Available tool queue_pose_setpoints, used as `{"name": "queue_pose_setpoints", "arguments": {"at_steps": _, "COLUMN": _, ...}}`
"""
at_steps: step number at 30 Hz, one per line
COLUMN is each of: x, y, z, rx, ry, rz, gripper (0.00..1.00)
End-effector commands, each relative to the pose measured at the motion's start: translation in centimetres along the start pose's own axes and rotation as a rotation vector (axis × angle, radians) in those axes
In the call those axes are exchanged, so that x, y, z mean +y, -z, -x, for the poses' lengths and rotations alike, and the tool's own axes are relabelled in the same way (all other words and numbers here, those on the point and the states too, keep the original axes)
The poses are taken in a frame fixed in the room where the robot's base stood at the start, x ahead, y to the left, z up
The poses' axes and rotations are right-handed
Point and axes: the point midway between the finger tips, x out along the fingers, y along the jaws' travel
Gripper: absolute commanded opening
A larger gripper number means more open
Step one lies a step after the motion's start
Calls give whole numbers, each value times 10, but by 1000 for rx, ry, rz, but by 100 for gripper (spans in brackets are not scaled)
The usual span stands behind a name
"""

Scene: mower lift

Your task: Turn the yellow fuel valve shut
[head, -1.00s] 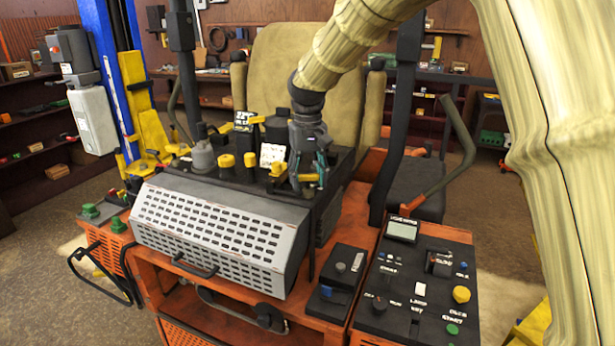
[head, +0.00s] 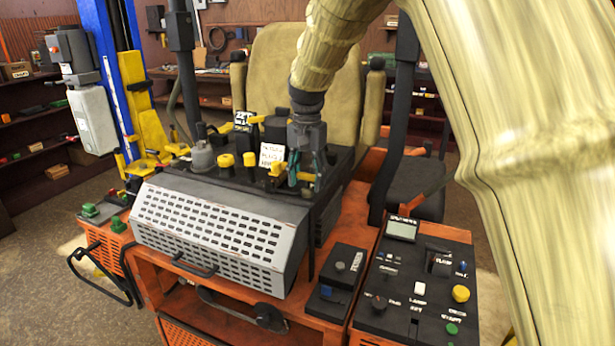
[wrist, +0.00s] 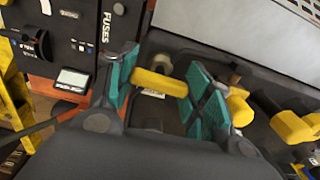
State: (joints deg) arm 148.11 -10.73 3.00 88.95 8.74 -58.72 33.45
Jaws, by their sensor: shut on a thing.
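The yellow fuel valve handle (wrist: 160,82) is a short yellow bar, lying between my teal finger pads in the wrist view. My gripper (wrist: 162,84) is shut on it, with one pad at each end of the bar. In the head view, my gripper (head: 306,176) points down at the right end of the black deck behind the grey perforated cover. There the handle is mostly hidden by the fingers. The valve's base is partly hidden in the wrist view.
Several other yellow knobs and handles stand close to my gripper on the deck, including a yellow knob (head: 249,159) and a yellow handle (head: 277,168). A white card (head: 271,154) stands behind them. The perforated cover (head: 215,235) is in front; a control panel (head: 420,290) is at right.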

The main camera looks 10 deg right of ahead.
Motion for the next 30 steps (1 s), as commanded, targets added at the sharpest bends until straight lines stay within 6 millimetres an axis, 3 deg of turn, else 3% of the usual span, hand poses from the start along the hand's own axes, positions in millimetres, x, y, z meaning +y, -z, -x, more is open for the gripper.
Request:
{"name": "queue_pose_setpoints", "arguments": {"at_steps": 15, "x": 0, "y": 1, "z": 1, "rx": 0, "ry": 2, "rz": -25, "gripper": 27}}
{"name": "queue_pose_setpoints", "arguments": {"at_steps": 16, "x": 0, "y": 1, "z": 1, "rx": 0, "ry": 2, "rz": -25, "gripper": 56}}
{"name": "queue_pose_setpoints", "arguments": {"at_steps": 18, "x": 0, "y": 1, "z": 1, "rx": 1, "ry": 2, "rz": -25, "gripper": 69}}
{"name": "queue_pose_setpoints", "arguments": {"at_steps": 25, "x": 0, "y": 1, "z": 8, "rx": 2, "ry": 3, "rz": -25, "gripper": 70}}
{"name": "queue_pose_setpoints", "arguments": {"at_steps": 30, "x": 0, "y": 1, "z": 30, "rx": 4, "ry": 4, "rz": -23, "gripper": 73}}
